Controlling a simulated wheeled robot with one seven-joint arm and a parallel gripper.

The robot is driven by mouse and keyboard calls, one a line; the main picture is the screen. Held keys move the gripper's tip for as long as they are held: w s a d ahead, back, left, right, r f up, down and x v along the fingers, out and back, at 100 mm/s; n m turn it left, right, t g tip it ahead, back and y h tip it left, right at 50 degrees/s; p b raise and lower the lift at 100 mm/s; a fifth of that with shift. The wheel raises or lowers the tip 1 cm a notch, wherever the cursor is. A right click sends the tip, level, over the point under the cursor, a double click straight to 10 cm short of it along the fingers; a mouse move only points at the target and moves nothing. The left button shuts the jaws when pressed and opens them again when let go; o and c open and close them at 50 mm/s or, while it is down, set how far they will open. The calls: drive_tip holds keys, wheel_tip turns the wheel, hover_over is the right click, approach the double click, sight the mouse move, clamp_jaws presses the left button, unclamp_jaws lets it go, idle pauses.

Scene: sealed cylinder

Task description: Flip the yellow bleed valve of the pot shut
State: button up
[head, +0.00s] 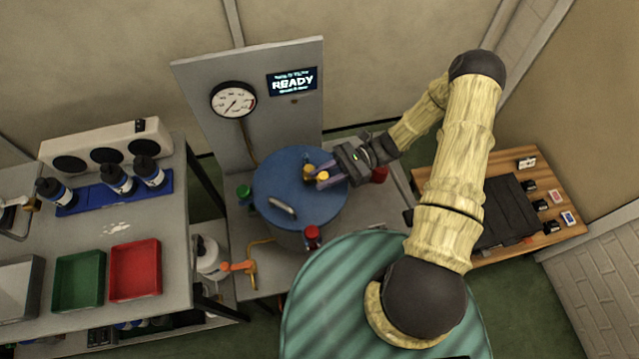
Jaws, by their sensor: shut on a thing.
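The pot (285,203) is a cylinder with a round blue lid, standing on a grey stand in the middle of the head view. A curved metal handle (282,208) sits on the front of the lid. The yellow bleed valve (309,171) is at the lid's right rear side. My gripper (325,177) reaches in from the right, low over the lid, with its fingers at the valve. It is shut on the yellow valve; the fingers partly hide it, and the lever's exact angle cannot be told.
Green (243,192) and red (312,234) clamps or knobs stand around the pot's rim. Behind it is a panel with a gauge (233,99) and a READY screen (291,82). An orange tap (240,267) is front left. A bench with green (79,281) and red (135,270) trays stands left.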

sight(328, 174)
drive_tip(key=n+g+h+b, duration=0.1)
drive_tip(key=w+n+g+h+b, duration=0.1)
drive_tip(key=g, duration=0.1)
drive_tip(key=d+n+g+h+b, duration=0.1)
drive_tip(key=shift+w+f+n+g, duration=0.25)
drive_tip(key=shift+w+n+g, duration=0.05)
drive_tip(key=shift+n+g, duration=0.1)
drive_tip(key=n+g+h, duration=0.1)
drive_tip(key=n+g+h+b, duration=0.1)
drive_tip(key=w+h+b, duration=0.1)
drive_tip(key=shift+w+d+n+g+h, duration=0.1)
drive_tip(key=shift+d+n+g+h, duration=0.2)
drive_tip(key=shift+n+g, duration=0.1)
drive_tip(key=n+h, duration=0.1)
drive_tip(key=w+n+g+h, duration=0.1)
drive_tip(key=h, duration=0.1)
drive_tip(key=shift+d+r+g+b, duration=0.15)
drive_tip(key=shift+r+g+b, duration=0.15)
drive_tip(key=shift+b, duration=0.1)
drive_tip(key=shift+w+n+g+h+p, duration=0.25)
drive_tip(key=shift+n+h, duration=0.25)
drive_tip(key=shift+h, duration=0.2)
drive_tip(key=shift+w+n+g+h+p, duration=0.1)
drive_tip(key=shift+w+n+g+h, duration=0.15)
drive_tip(key=shift+n+h, duration=0.35)
drive_tip(key=o, duration=1)
drive_tip(key=shift+c, duration=0.2)
